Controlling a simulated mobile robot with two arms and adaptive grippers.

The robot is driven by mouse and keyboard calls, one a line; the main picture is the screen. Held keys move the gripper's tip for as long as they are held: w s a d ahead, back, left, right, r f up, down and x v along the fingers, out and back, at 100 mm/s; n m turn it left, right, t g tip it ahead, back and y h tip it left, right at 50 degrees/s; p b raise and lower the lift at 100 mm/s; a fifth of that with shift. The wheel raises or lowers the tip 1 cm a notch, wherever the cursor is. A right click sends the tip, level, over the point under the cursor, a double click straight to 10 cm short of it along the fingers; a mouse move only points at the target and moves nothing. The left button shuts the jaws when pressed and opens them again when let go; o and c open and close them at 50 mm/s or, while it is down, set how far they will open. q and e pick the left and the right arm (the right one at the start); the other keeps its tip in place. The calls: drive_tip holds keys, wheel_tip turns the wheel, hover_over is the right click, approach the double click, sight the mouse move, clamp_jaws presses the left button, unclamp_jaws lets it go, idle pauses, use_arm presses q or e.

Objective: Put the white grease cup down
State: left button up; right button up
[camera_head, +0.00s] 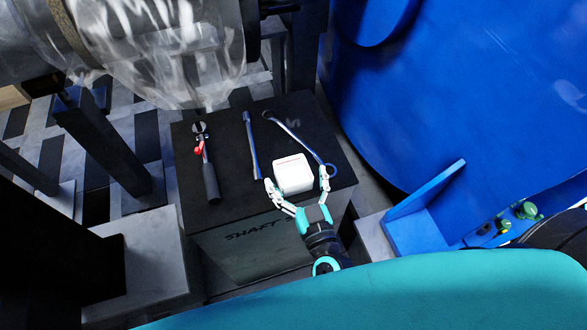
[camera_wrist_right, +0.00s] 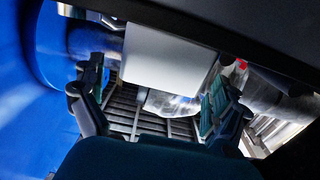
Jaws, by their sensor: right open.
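The white grease cup (camera_head: 293,174), a boxy white piece with rounded corners, is at the front right of the dark top of the box (camera_head: 226,155). It appears to rest on that top. My right gripper (camera_head: 297,180) is open at its near side, with one finger on each side of the cup. In the right wrist view the cup (camera_wrist_right: 168,60) shows as a pale block beyond and between the spread fingers of the gripper (camera_wrist_right: 155,95). Whether a finger touches it I cannot tell. My left gripper is not in view.
On the box top lie a red-and-black tool (camera_head: 210,180), a short bar wrench (camera_head: 252,145) and a long ring wrench (camera_head: 298,140) passing behind the cup. A large blue housing (camera_head: 450,90) stands to the right, a plastic-wrapped shaft (camera_head: 170,50) at the upper left.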

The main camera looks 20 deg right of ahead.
drive_tip(key=s, duration=0.9)
drive_tip(key=s+f+n+g+y, duration=0.1)
drive_tip(key=s+f+g, duration=0.15)
drive_tip(key=f, duration=0.75)
drive_tip(key=s+d+f+n+g, duration=0.1)
drive_tip(key=s+f+g, duration=0.15)
drive_tip(key=f, duration=0.75)
drive_tip(key=s+f+n+g+y, duration=0.15)
drive_tip(key=f+g, duration=0.25)
drive_tip(key=f, duration=0.6)
drive_tip(key=s+d+f+g+h, duration=0.1)
drive_tip(key=s+d+f+g, duration=0.3)
drive_tip(key=s+f, duration=0.3)
drive_tip(key=s+d+f+m+g+h, duration=0.1)
drive_tip(key=s+d+f+g, duration=0.3)
drive_tip(key=s, duration=0.7)
wheel_tip(320, 180, down, 4)
drive_tip(key=shift+d+r+h+p, duration=0.1)
drive_tip(key=shift+d+h+p, duration=0.4)
drive_tip(key=shift+d, duration=0.75)
drive_tip(key=shift+a+m, duration=0.1)
drive_tip(key=shift+m, duration=0.15)
